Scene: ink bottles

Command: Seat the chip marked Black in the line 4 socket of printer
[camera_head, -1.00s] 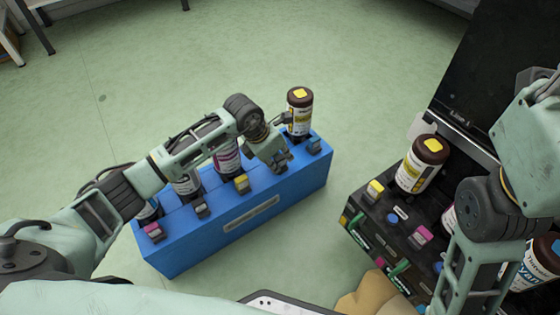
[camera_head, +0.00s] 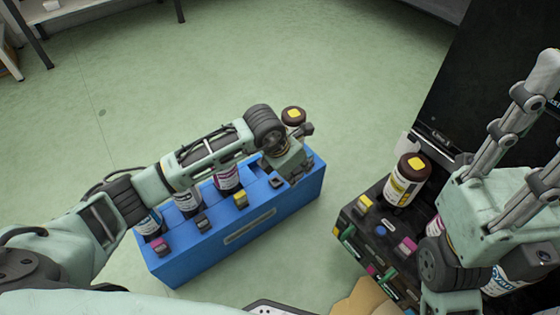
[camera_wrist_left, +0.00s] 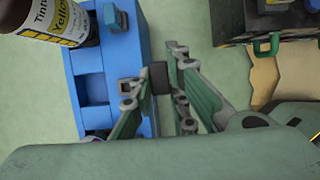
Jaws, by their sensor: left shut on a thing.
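My left gripper (camera_wrist_left: 158,82) is shut on a small dark chip (camera_wrist_left: 160,76), beside the front edge of the blue rack (camera_wrist_left: 88,62). No marking is readable on the chip. In the head view the left gripper (camera_head: 285,170) is over the rack's right part, and its fingers are partly hidden by the wrist. The black printer (camera_head: 345,215) stands at the right, holding a yellow chip (camera_head: 364,202) and a pink chip (camera_head: 407,245). My right arm covers part of the printer, so I cannot make out the line 4 socket.
The rack holds several bottles, including a yellow-capped one (camera_head: 293,114). Another yellow-capped bottle (camera_head: 407,180) stands in the printer. Green floor separates rack and printer.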

